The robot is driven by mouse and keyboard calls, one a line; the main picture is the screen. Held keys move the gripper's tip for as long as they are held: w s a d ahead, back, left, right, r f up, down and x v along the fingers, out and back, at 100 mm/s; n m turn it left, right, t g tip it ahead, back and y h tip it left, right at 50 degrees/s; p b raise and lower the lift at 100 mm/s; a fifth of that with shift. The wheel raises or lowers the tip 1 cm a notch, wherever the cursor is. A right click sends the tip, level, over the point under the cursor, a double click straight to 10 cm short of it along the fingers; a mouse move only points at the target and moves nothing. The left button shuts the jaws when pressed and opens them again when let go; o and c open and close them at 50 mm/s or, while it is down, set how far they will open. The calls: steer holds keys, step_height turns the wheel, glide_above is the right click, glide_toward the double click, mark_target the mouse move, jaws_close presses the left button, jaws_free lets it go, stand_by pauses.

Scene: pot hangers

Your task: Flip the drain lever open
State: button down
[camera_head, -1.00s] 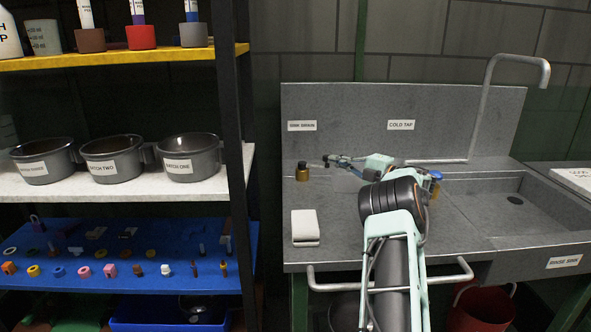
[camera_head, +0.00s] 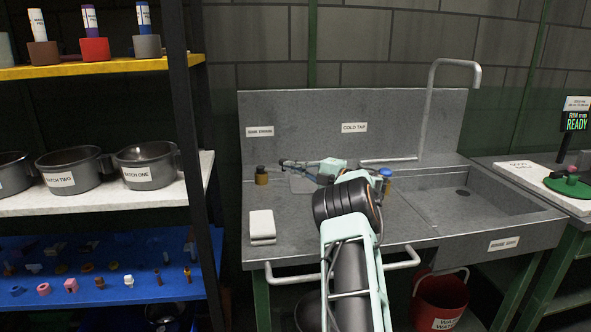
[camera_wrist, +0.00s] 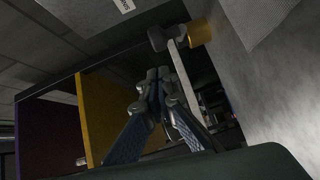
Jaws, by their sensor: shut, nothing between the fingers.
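The drain fitting (camera_head: 262,178), brass with a dark top, stands at the back left of the steel counter, below a small label (camera_head: 260,131). In the wrist view the brass part (camera_wrist: 199,32) shows at the top, with a dark round piece beside it. A pale grey bar (camera_wrist: 183,75), seemingly the drain lever, runs down from there. My gripper (camera_wrist: 156,78) is shut and empty, its fingertips just left of the bar; I cannot tell whether they touch. In the head view my gripper (camera_head: 284,163) is just right of the fitting, and the lever is not clear.
A white block (camera_head: 262,226) lies at the counter's front left. A blue-topped brass fitting (camera_head: 385,178) stands behind my arm, near the tall tap (camera_head: 428,110). The sink basin (camera_head: 470,200) is at right. Shelves with pots (camera_head: 148,163) stand at left.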

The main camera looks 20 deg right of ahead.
steer(key=s+d, duration=0.6)
steer(key=d, duration=0.1)
steer(key=shift+s+d+p, duration=0.25)
steer(key=shift+d+p, duration=0.1)
steer(key=shift+p, duration=0.1)
steer(key=shift+r, duration=0.1)
